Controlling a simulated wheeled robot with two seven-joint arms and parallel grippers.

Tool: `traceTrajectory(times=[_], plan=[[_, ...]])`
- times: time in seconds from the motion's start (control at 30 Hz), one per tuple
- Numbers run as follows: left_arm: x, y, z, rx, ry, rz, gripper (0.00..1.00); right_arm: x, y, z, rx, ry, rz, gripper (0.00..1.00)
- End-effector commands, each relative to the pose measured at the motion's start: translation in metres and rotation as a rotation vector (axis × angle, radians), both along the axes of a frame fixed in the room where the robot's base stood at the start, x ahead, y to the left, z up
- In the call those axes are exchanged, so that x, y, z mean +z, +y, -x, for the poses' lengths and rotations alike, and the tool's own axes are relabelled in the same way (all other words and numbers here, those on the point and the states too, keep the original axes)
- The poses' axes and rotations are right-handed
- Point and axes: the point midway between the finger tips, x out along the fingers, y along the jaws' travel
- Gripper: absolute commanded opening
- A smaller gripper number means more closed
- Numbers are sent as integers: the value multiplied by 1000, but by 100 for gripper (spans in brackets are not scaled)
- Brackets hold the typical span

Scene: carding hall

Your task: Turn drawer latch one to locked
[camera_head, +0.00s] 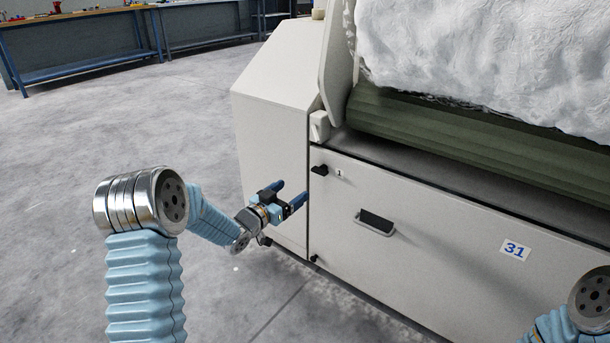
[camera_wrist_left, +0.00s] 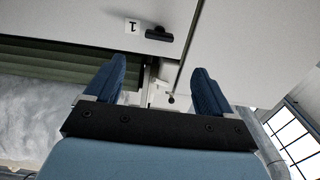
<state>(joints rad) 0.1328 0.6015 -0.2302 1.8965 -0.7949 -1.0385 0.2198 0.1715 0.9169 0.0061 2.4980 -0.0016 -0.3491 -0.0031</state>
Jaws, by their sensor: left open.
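Drawer latch one (camera_head: 320,170) is a small black piece at the upper left corner of the pale drawer front (camera_head: 440,250), beside a label with a 1 (camera_head: 339,173). Its bar looks roughly level. My left gripper (camera_head: 291,194) is open and empty, with blue fingers, a little left of and below the latch and apart from it. In the left wrist view the latch (camera_wrist_left: 159,34) lies beyond the fingertips of the gripper (camera_wrist_left: 160,76), beside the inverted label (camera_wrist_left: 132,25). My right gripper is out of view.
A green roller (camera_head: 450,135) and white fibre (camera_head: 480,55) are above. Blue workbenches (camera_head: 85,45) stand far back left. The grey floor (camera_head: 170,120) at left is clear.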

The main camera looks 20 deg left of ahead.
Motion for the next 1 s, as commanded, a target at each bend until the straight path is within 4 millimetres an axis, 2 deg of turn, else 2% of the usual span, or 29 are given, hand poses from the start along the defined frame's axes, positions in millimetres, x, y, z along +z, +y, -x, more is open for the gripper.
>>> traceTrajectory(times=[0.3,0.5,0.7,1.0], plan=[[-1,-26,-65,-2,2,-2,83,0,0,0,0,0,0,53],[-1,-38,-101,0,3,-1,83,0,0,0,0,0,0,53],[-1,-44,-117,1,4,0,83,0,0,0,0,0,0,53],[-1,-45,-119,1,5,1,83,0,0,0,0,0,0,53]])
